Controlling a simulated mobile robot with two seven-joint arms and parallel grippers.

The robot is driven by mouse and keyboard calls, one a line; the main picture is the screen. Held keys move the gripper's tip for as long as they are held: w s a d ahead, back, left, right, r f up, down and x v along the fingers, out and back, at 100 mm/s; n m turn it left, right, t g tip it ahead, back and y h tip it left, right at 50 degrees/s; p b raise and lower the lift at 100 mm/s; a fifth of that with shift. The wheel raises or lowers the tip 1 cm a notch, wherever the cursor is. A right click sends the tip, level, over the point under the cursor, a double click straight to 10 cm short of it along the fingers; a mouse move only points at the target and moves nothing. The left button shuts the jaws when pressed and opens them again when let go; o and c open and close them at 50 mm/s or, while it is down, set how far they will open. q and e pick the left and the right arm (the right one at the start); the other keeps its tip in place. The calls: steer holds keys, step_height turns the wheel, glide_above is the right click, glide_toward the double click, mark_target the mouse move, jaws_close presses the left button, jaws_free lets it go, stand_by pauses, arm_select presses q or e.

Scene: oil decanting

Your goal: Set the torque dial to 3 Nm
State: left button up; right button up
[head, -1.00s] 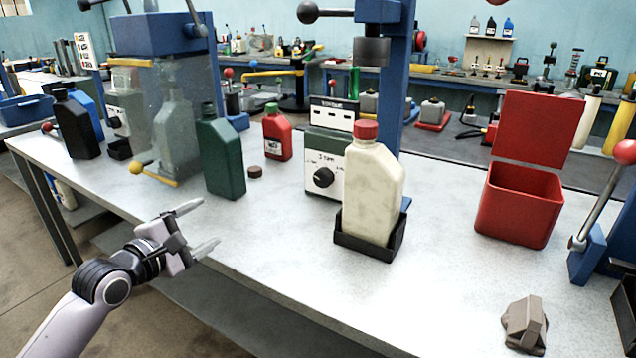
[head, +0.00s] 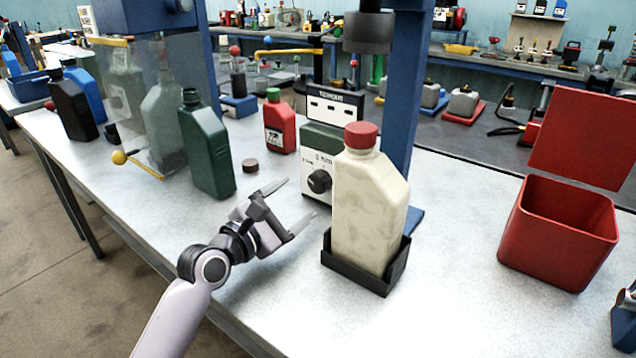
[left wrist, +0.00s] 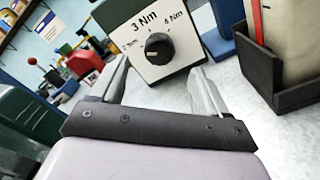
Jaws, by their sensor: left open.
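The torque dial (head: 319,181) is a black knob on the white front of the torque unit (head: 318,144), behind the cream bottle. In the left wrist view the dial (left wrist: 158,47) sits below a "3 Nm" label, with "2 Nm" to its left and "4 Nm" to its right. I cannot clearly tell where its pointer aims. My left gripper (head: 298,199) is open and empty in front of the dial. In the left wrist view, its fingers (left wrist: 160,68) point toward the unit, one on each side of the dial, apart from it. My right gripper is not in view.
The cream bottle (head: 368,205) with a red cap stands in a black holder (head: 365,270) just right of my left gripper. A dark green bottle (head: 208,150), a brown cap (head: 250,165) and a red bottle (head: 280,125) stand left and behind. A red bin (head: 556,240) is at right.

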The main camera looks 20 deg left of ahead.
mark_target(316, 184)
arm_select(q)
steer(key=shift+x, duration=3.2)
steer(key=c, duration=1.1)
